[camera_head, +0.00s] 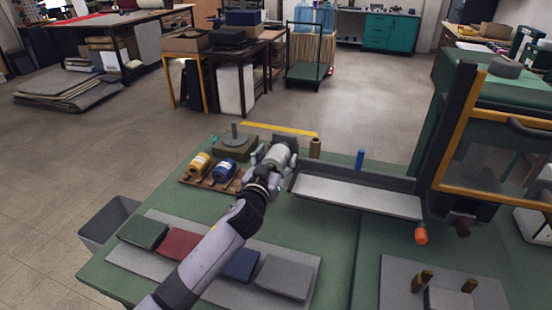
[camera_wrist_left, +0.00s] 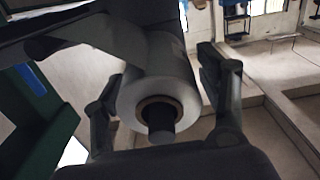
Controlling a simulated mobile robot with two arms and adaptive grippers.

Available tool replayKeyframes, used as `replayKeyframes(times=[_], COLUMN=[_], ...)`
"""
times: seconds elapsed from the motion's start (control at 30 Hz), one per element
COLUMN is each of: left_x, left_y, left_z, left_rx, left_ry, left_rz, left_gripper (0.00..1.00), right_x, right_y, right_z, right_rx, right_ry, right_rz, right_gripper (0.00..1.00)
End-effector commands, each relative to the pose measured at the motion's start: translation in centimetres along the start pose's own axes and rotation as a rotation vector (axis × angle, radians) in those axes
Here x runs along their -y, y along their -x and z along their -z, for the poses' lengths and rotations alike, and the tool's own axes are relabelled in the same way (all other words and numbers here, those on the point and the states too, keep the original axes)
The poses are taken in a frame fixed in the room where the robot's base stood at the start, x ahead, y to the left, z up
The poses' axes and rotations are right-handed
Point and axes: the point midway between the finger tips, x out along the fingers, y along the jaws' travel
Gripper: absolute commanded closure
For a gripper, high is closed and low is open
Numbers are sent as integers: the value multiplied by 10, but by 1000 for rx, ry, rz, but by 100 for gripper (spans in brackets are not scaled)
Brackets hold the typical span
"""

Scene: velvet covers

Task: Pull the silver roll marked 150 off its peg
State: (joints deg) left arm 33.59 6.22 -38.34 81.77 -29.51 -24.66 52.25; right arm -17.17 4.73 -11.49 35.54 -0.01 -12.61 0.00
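The silver roll (camera_head: 277,156) is at the far side of the green table, to the right of the yellow and blue rolls. My left gripper (camera_head: 274,153) is at it, with a finger on each side. In the left wrist view the roll (camera_wrist_left: 160,92) points its round end at the camera, and the dark end of a peg (camera_wrist_left: 161,130) sticks out of its core. The fingers of my left gripper (camera_wrist_left: 165,95) stand open around the roll; a narrow gap shows on the right, and contact on the left is unclear. The 150 mark cannot be read. My right gripper is not in view.
A wooden rack holds a yellow roll (camera_head: 200,163) and a blue roll (camera_head: 224,168). A green block with a metal post (camera_head: 235,145) stands behind. A brown spool (camera_head: 315,147) and a long tray (camera_head: 350,194) lie to the right. Folded cloths (camera_head: 185,243) lie in front.

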Motion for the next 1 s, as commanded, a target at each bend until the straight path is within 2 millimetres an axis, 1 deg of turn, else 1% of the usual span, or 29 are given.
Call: replayKeyframes(times=[0.03,0.07,0.7,1.0], left_x=[0,0,0,0], left_y=[0,0,0,3], left_z=[0,0,0,2], left_rx=[0,0,0,0], left_ry=[0,0,0,1], left_rz=[0,0,1,0], left_gripper=[39,41,83,83], right_x=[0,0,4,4], right_y=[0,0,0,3], right_z=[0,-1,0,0], right_rx=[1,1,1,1], right_ry=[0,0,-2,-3], right_rz=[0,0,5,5], right_gripper=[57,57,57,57])
